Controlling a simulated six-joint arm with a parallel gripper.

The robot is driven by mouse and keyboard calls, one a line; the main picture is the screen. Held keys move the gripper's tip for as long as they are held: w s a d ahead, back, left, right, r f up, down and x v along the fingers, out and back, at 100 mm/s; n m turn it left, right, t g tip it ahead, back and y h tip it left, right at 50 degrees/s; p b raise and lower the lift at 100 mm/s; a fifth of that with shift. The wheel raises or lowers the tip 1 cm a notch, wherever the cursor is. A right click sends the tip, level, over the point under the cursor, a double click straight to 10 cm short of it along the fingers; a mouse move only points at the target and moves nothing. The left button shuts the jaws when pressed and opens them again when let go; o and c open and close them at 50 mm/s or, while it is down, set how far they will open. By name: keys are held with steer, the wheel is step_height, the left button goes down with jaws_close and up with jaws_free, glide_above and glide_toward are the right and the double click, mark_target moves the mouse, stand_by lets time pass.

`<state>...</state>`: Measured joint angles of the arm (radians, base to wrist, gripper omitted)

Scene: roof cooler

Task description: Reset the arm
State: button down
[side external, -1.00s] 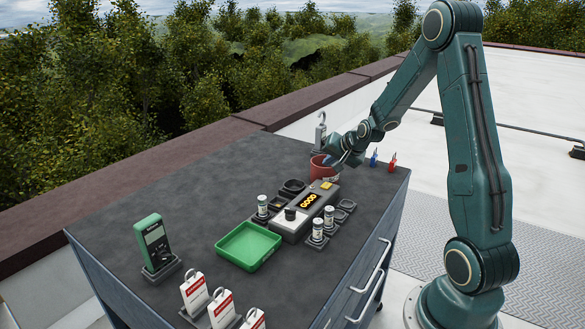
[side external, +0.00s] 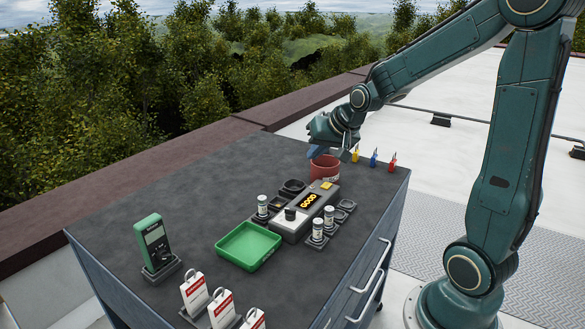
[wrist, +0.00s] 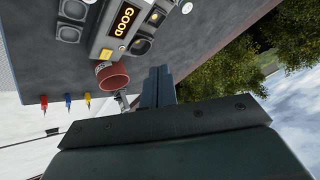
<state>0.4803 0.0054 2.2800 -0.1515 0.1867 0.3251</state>
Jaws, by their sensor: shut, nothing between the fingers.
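My gripper (side external: 318,152) is above the far right part of the dark cart top (side external: 170,205), just over the red cup (side external: 325,172). Its fingers are together with nothing between them. In the wrist view the shut fingers (wrist: 158,86) are beside the red cup (wrist: 113,76) and look apart from it. The inside of the cup is not clear.
A tester box (side external: 305,207) reading GOOD, with small cylinders in holders around it, sits mid-cart. A green tray (side external: 248,246), a green meter (side external: 153,243) and red-white tags (side external: 222,308) stand nearer. Yellow, blue and red small tools (side external: 374,158) line the right edge.

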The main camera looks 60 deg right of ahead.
steer(key=s+a+r+n+g+y, duration=0.1)
steer(key=s+a+r+n, duration=0.1)
steer(key=s+a+n, duration=0.2)
steer(key=s+a+r+n+g, duration=0.1)
steer(key=s+a+r+n, duration=0.2)
steer(key=s+a, duration=0.8)
steer(key=s+n, duration=0.1)
steer(key=s, duration=0.4)
steer(key=shift+s+a+r+y, duration=0.2)
steer(key=shift+r+y, duration=0.1)
steer(key=shift+y, duration=0.1)
